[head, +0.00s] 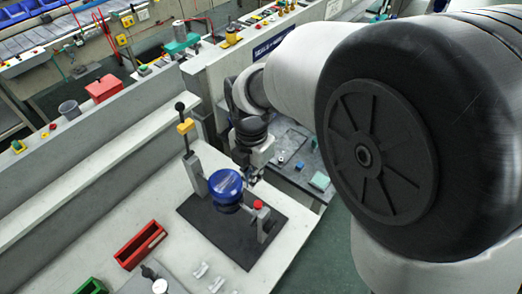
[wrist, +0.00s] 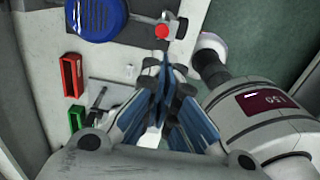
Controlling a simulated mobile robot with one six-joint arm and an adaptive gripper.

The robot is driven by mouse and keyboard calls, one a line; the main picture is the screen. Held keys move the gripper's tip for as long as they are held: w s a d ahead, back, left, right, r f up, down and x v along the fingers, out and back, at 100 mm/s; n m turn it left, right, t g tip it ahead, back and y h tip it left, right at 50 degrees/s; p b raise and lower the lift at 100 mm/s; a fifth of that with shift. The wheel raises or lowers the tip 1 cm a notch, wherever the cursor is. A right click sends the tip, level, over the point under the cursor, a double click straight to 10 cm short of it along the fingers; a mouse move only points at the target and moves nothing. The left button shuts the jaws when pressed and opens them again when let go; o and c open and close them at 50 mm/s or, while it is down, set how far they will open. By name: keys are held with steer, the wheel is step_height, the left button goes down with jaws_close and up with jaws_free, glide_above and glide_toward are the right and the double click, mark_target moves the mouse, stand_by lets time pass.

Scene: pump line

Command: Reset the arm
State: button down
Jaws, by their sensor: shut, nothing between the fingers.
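My arm reaches in from the right in the head view and covers much of that side. My gripper (head: 252,178) hangs just right of a round blue pump part (head: 225,184), above the black mat (head: 200,221). In the wrist view, my gripper's blue fingers (wrist: 166,68) come together with nothing between them. The blue part (wrist: 97,14) shows at the top left there, apart from the fingers. A red button (wrist: 162,31) on a post lies just beyond the fingertips; it also shows in the head view (head: 258,204).
An upright lever with a yellow block (head: 186,126) stands behind the blue part. A red bin (head: 140,245) and a green bin (head: 91,287) sit at the front left of the pale bench, near small white pieces (head: 200,270). A grey wall (head: 205,75) runs behind.

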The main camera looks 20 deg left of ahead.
steer(key=shift+d, duration=0.15)
steer(key=s+d+r+m+t+b, duration=0.25)
steer(key=d+m+b, duration=0.55)
steer(key=d+m, duration=0.6)
steer(key=s+d+f+m+t+b, duration=0.1)
steer(key=s+d+f+m+b, duration=0.1)
steer(key=s+d+m, duration=0.3)
steer(key=s+d+f+m+t+b, duration=0.1)
steer(key=s+d+f+m+b, duration=0.2)
steer(key=m, duration=0.9)
steer(key=s+d+b, duration=0.2)
steer(key=d, duration=0.2)
steer(key=shift+s, duration=0.35)
